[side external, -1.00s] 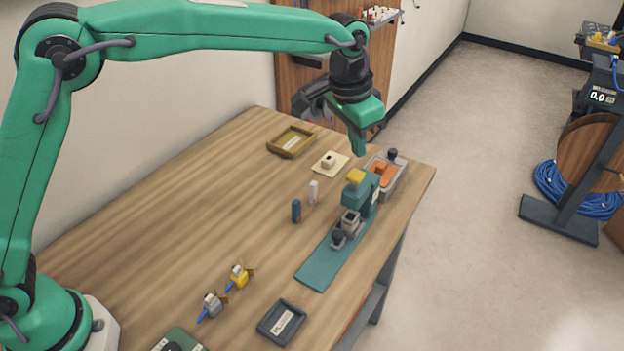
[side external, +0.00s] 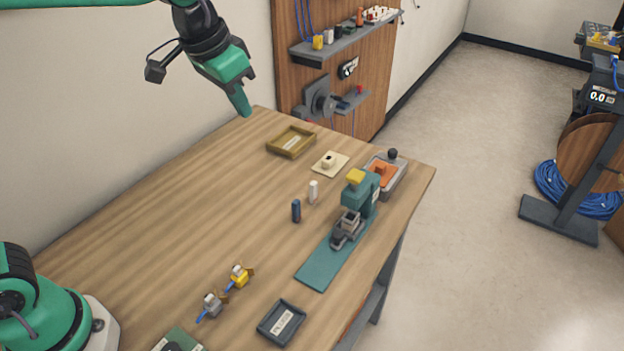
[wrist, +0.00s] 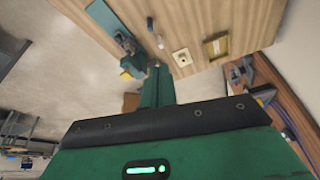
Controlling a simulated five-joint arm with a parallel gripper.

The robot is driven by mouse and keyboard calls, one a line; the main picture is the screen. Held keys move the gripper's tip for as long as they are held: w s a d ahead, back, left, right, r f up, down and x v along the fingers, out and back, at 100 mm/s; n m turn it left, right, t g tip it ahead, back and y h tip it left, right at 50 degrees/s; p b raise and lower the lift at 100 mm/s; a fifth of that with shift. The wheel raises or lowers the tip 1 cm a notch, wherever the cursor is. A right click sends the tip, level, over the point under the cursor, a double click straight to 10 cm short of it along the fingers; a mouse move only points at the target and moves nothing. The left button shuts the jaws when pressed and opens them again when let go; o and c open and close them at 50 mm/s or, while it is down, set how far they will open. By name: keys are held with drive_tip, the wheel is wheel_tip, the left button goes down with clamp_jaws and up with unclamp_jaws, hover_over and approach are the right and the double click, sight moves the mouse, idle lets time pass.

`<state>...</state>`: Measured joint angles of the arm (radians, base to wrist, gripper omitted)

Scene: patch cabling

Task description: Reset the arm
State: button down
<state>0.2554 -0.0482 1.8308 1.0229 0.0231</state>
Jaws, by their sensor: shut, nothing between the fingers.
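My gripper (side external: 243,105) is up in the air near the far left edge of the table, in the side external view. Its green fingers are shut with nothing held. In the wrist view its shut fingers (wrist: 157,85) point out over the table's edge. A green press-like tool (side external: 360,195) with a yellow top stands on a teal base strip at the right of the table. My gripper touches nothing.
The wooden table (side external: 190,200) holds a brown tray (side external: 291,141), a cream plate with a socket (side external: 330,163), a grey bin (side external: 388,176), a blue cylinder (side external: 296,211), a white cylinder (side external: 313,192), two connectors (side external: 238,277) and a dark labelled tray (side external: 282,322). A shelf board stands behind.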

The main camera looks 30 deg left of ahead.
drive_tip(key=s+a+f+n+t, duration=0.1)
drive_tip(key=s+a+f, duration=0.1)
drive_tip(key=s+a, duration=0.3)
drive_tip(key=s+a+f+n+t+y, duration=0.1)
drive_tip(key=s+a, duration=0.4)
drive_tip(key=s, duration=0.8)
drive_tip(key=shift+a+f+n, duration=0.25)
drive_tip(key=shift+f+n, duration=0.35)
drive_tip(key=shift+f, duration=0.35)
